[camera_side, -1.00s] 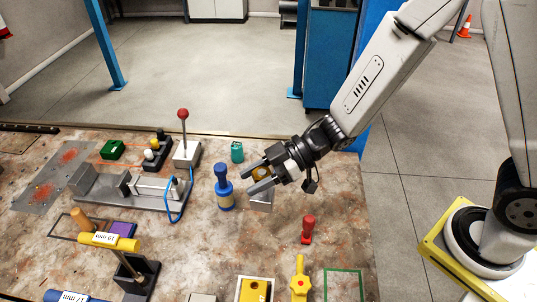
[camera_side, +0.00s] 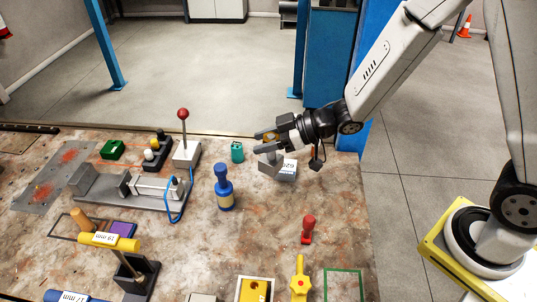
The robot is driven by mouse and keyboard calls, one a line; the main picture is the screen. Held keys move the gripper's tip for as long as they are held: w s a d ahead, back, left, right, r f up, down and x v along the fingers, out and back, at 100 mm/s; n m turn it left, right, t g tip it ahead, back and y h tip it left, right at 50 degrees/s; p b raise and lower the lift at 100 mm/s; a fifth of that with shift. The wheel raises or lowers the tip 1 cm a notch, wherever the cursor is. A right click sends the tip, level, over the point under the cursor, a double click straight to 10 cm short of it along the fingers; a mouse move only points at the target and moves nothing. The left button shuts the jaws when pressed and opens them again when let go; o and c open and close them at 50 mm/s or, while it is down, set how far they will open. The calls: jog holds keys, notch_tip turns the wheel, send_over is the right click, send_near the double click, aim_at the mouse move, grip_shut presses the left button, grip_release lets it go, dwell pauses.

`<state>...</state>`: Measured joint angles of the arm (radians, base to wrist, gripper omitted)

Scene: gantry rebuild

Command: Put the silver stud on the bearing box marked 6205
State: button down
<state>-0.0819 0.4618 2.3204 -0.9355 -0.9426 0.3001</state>
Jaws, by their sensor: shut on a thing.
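My gripper (camera_side: 264,142) is at the far edge of the bench, its fingers pointing left. It is shut on the silver stud (camera_side: 269,161), a grey piece that hangs below the fingers. A grey box with a white label (camera_side: 289,167) is just right of and below the stud. The label's readable part looks like "620"; the rest is hidden or too small. The stud overlaps the box's left side in this view, and I cannot tell whether they touch. A brass-coloured round part (camera_side: 270,136) shows between the fingers.
A teal canister (camera_side: 237,152) stands close left of the gripper. A blue bottle-shaped piece (camera_side: 224,190) and a red stamp-like piece (camera_side: 308,230) stand nearer. A red-knobbed lever (camera_side: 183,140) is farther left. The bench between the blue and red pieces is clear.

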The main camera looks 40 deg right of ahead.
jog(key=w+d+m+t+h, duration=0.3)
jog(key=w+d+m, duration=0.1)
jog(key=d, duration=0.5)
jog(key=shift+w+a+f, duration=0.1)
jog(key=shift+a+f, duration=0.1)
jog(key=shift+f, duration=1.65)
jog(key=shift+f, duration=1.8)
jog(key=shift+f, duration=0.1)
jog(key=shift+c, duration=1.1)
grip_release()
